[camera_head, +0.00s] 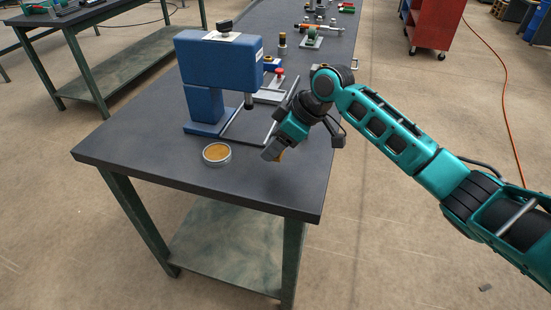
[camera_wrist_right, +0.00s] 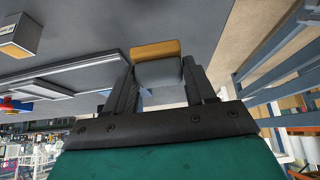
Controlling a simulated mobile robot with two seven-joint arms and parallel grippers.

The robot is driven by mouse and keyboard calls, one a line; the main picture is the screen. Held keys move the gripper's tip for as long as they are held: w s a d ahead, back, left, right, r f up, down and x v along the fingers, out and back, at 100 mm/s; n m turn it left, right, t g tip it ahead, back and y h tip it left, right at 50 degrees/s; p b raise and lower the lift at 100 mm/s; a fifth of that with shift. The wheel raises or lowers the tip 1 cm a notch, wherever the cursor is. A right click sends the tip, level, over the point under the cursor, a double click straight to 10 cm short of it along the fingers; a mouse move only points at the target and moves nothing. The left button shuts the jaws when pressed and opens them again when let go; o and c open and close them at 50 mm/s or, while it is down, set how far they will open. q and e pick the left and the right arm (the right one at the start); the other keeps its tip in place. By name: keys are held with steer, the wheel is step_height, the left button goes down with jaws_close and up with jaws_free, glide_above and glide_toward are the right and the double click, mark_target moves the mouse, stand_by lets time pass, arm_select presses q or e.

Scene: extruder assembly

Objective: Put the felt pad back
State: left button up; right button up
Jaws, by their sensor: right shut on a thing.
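My right gripper (camera_head: 272,151) is shut on a small block, which I take to be the felt pad. In the right wrist view the pad (camera_wrist_right: 156,50) shows a tan-orange strip along one edge and a grey body between the two fingers. In the head view only a bit of tan shows at the fingertips, which hang over the right front part of the dark tabletop. I cannot tell whether the pad touches the table. A round metal tin (camera_head: 216,154) with an orange-brown inside stands on the table to the left of the gripper. My left gripper is not in view.
A blue press (camera_head: 213,72) stands on the dark workbench (camera_head: 140,150) behind the tin, with a grey frame beside it. Several small parts lie farther back along the bench. The front of the bench near the tin is clear. A red cabinet (camera_head: 437,22) stands beyond the bench.

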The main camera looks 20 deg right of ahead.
mark_target(276, 170)
steer(key=shift+f, duration=2.35)
steer(key=shift+f, duration=0.1)
steer(key=o, duration=0.9)
steer(key=shift+o, duration=0.2)
steer(key=shift+d+r, duration=0.1)
steer(key=shift+r, duration=0.2)
steer(key=v, duration=1.1)
steer(key=shift+s+r+p, duration=0.2)
steer(key=shift+p, duration=0.15)
steer(key=shift+d, duration=0.2)
